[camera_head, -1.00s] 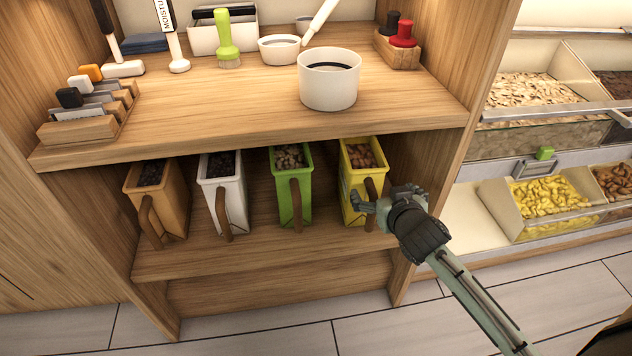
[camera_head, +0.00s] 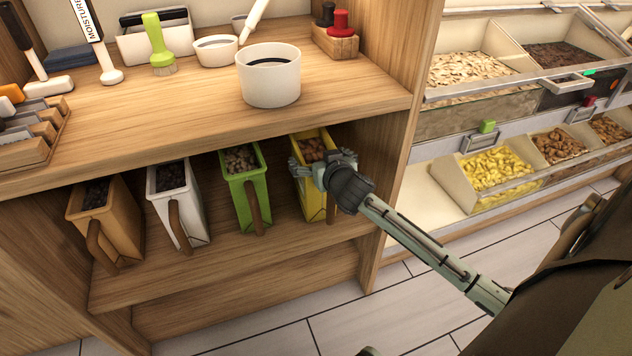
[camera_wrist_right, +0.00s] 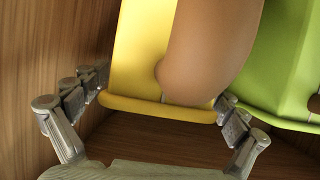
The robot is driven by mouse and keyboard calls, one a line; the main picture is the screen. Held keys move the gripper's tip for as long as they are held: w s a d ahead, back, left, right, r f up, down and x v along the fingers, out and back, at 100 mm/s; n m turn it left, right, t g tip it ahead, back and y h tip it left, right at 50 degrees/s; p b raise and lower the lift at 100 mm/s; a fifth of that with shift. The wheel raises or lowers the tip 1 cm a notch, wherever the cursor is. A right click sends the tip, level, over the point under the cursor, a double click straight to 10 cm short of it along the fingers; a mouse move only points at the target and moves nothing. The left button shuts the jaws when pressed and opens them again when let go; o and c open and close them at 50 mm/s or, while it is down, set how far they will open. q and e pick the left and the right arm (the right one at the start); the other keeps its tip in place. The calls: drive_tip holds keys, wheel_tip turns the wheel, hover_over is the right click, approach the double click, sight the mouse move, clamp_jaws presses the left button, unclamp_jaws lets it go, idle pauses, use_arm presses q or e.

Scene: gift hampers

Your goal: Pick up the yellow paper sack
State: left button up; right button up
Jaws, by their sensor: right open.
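The yellow paper sack (camera_head: 312,202) stands on the lower shelf at the right end of a row of sacks, with brown nuts in its top. My right gripper (camera_head: 322,170) is at the sack's upper front and hides part of it. In the right wrist view, the gripper's open fingers (camera_wrist_right: 160,100) lie on either side of the yellow sack (camera_wrist_right: 139,52), close to its edges. The sack's brown handle (camera_wrist_right: 212,45) runs down between the fingers. I cannot tell whether the fingers touch the sack. My left gripper is not in view.
A green sack (camera_head: 246,190) stands close left of the yellow one, then a white sack (camera_head: 180,207) and a tan sack (camera_head: 107,222). The upper shelf (camera_head: 200,110) overhangs them. A wooden side panel (camera_head: 391,150) is close on the right.

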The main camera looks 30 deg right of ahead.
drive_tip(key=shift+c, duration=0.6)
drive_tip(key=c, duration=1.7)
drive_tip(key=shift+w+r, duration=0.1)
drive_tip(key=shift+r, duration=0.15)
drive_tip(key=shift+c, duration=0.7)
drive_tip(key=shift+r, duration=0.1)
